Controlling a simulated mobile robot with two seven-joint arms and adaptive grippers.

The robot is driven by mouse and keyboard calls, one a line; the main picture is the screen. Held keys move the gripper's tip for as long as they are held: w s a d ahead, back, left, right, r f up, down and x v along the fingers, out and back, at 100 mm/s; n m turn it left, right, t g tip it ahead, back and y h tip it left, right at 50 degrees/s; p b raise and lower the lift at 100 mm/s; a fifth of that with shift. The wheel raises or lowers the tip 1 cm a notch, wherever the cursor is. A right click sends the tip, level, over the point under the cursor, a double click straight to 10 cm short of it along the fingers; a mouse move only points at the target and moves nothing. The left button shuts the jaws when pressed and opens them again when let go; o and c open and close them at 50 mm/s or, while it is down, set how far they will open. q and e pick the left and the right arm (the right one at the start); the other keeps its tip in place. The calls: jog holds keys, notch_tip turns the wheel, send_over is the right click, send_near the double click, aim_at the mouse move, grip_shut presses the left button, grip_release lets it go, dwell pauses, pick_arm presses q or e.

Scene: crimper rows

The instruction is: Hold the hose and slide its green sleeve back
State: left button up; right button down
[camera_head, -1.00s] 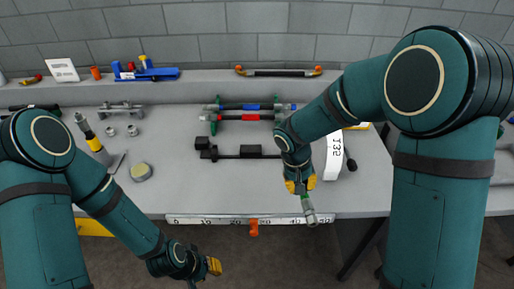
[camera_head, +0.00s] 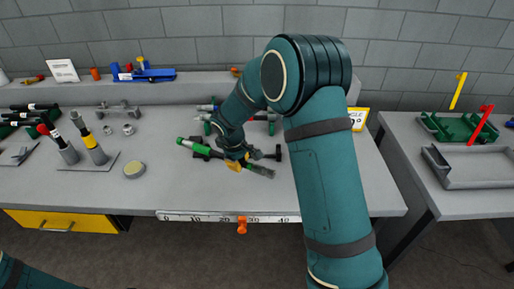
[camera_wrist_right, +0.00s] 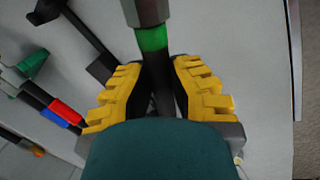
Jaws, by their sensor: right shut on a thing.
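My right gripper (camera_head: 238,163) is over the middle of the table, with its yellow fingers shut on the hose. In the right wrist view the dark hose (camera_wrist_right: 161,92) runs between the fingers (camera_wrist_right: 160,95). A green band (camera_wrist_right: 152,40) and a grey end fitting (camera_wrist_right: 146,12) are just beyond the fingertips. In the head view the grey end (camera_head: 262,171) points right and toward the front edge. A green length (camera_head: 198,147) lies in line with it on the left; my gripper hides whether they join. My left gripper is out of view.
A black bracket (camera_head: 277,153) and other hoses lie behind and beside the gripper. Upright hose ends (camera_head: 92,146) stand at left, near a round tin (camera_head: 134,170). A ruler strip (camera_head: 205,217) runs along the front edge. Another table with a grey tray (camera_head: 470,170) is at right.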

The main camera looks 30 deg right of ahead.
aim_at(260, 162)
jog(key=w+d+n, duration=0.1)
jog(key=d, duration=0.2)
jog(key=w+d+f+n, duration=0.1)
jog(key=w+d+n, duration=0.1)
jog(key=d, duration=0.2)
jog(key=w+d+n, duration=0.1)
jog(key=d+n, duration=0.1)
jog(key=d, duration=0.1)
jog(key=shift+w+d+f+t+y+b, duration=0.15)
jog(key=shift+f+t+y+b, duration=0.15)
jog(key=shift+t+y, duration=0.1)
jog(key=shift+f, duration=0.15)
jog(key=shift+f+b, duration=0.3)
jog(key=shift+f, duration=0.05)
dwell(0.9)
jog(key=c, duration=1)
grip_release()
